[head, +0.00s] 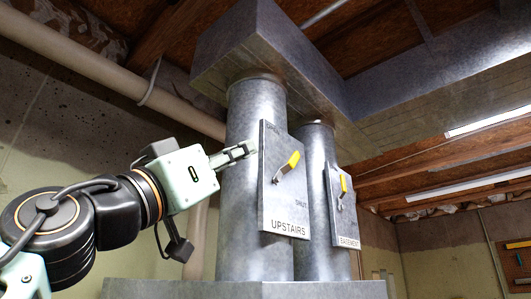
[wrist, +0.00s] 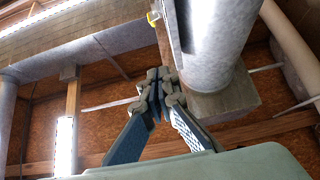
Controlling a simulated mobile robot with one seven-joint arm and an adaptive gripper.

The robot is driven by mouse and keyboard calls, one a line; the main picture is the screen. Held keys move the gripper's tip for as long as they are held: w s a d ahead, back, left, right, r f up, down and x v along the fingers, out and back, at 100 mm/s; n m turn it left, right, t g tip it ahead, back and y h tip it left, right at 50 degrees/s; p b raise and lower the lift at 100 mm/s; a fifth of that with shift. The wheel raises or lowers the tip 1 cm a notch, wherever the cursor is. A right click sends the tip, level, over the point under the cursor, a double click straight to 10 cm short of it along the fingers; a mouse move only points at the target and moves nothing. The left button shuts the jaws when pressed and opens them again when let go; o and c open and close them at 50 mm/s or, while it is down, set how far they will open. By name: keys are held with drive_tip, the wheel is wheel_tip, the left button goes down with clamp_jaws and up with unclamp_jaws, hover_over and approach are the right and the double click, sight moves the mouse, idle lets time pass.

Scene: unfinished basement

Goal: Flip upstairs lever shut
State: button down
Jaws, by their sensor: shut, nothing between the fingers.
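The upstairs lever (head: 290,161) has a yellow handle on a grey metal plate (head: 273,206) marked UPSTAIRS, fixed to the front of a round duct. Its handle points up and to the right from its pivot. The word SHUT stands at the plate's lower right; a partly readable word is at the top left. My gripper (head: 251,148) is shut and empty, just left of the plate's left edge and of the handle; whether it touches the plate is unclear. In the wrist view the shut fingertips (wrist: 160,77) lie below a small yellow part (wrist: 152,18) beside the plate's edge.
A second plate (head: 345,222) marked BASEMENT, with its own yellow lever (head: 343,183), is on the duct to the right. A large metal duct box (head: 262,50) hangs above. A pale pipe (head: 90,62) runs along the left. A pegboard (head: 516,262) is far right.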

sight(287, 167)
drive_tip(key=p+x, duration=0.3)
drive_tip(key=x, duration=0.6)
drive_tip(key=shift+s, duration=0.1)
drive_tip(key=shift+w+d+f, duration=0.35)
drive_tip(key=shift+w+d, duration=0.05)
drive_tip(key=shift+w, duration=0.2)
drive_tip(key=shift+w+d+f, duration=0.4)
drive_tip(key=shift+w, duration=0.15)
drive_tip(key=shift+w+d+f, duration=0.3)
drive_tip(key=shift+w+f, duration=0.05)
drive_tip(key=shift+f, duration=0.05)
drive_tip(key=shift+d+p, duration=0.1)
drive_tip(key=shift+p, duration=0.25)
